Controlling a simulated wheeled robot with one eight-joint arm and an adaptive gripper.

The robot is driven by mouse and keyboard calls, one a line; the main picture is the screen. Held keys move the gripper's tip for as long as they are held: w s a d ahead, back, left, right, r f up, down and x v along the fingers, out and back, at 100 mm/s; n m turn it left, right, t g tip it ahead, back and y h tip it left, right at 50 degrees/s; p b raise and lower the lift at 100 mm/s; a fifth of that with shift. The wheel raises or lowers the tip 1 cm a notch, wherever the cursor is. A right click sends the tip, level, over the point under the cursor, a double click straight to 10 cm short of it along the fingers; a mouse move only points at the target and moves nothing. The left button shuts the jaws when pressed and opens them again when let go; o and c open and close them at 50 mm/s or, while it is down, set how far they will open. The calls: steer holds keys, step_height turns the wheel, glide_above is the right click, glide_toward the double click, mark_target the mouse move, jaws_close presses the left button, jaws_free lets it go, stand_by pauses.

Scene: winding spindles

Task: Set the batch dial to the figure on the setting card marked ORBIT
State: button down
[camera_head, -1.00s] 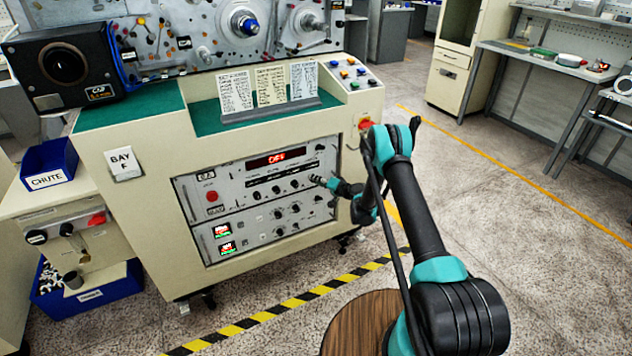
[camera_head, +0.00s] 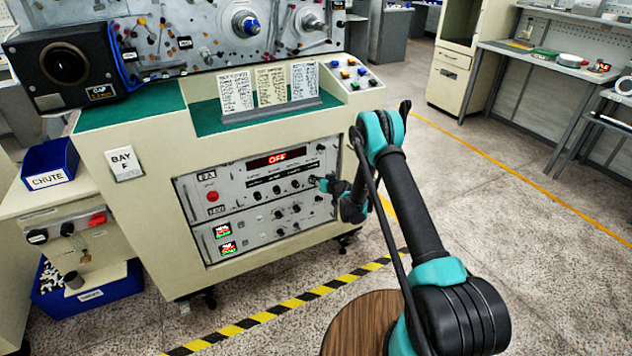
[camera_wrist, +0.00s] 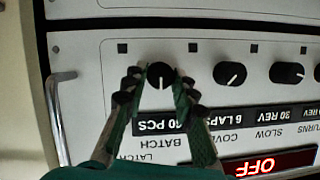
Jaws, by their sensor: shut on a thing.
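The batch dial (camera_wrist: 160,75) is a black round knob with a white pointer line, on the pale lower panel. In the wrist view, which is upside down, the word BATCH and a small PCS readout (camera_wrist: 160,126) show beside it; a finger partly covers the readout's figure. My gripper (camera_wrist: 159,84) is shut on the dial, with a fingertip on each side. In the head view my gripper (camera_head: 325,184) is at the panel's right end and hides the dial. Three setting cards (camera_head: 271,86) stand on the green ledge; their print is too small to read, so I cannot tell which is ORBIT.
Other knobs (camera_wrist: 230,74) sit close beside the dial in a row. A red OFF display (camera_head: 277,157) is above them. A metal handle (camera_wrist: 57,115) is at the panel's edge. A blue CHUTE bin (camera_head: 50,164) is at left. Open floor lies to the right.

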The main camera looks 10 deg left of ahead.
mark_target(312, 160)
steer(key=shift+s+n+t+h, duration=0.1)
steer(key=shift+n+t+h, duration=0.4)
steer(key=shift+n, duration=0.5)
steer(key=c, duration=1.2)
jaws_free()
steer(key=shift+a, duration=0.1)
steer(key=shift+r, duration=0.15)
step_height(312, 160, up, 10)
steer(key=shift+f, duration=0.1)
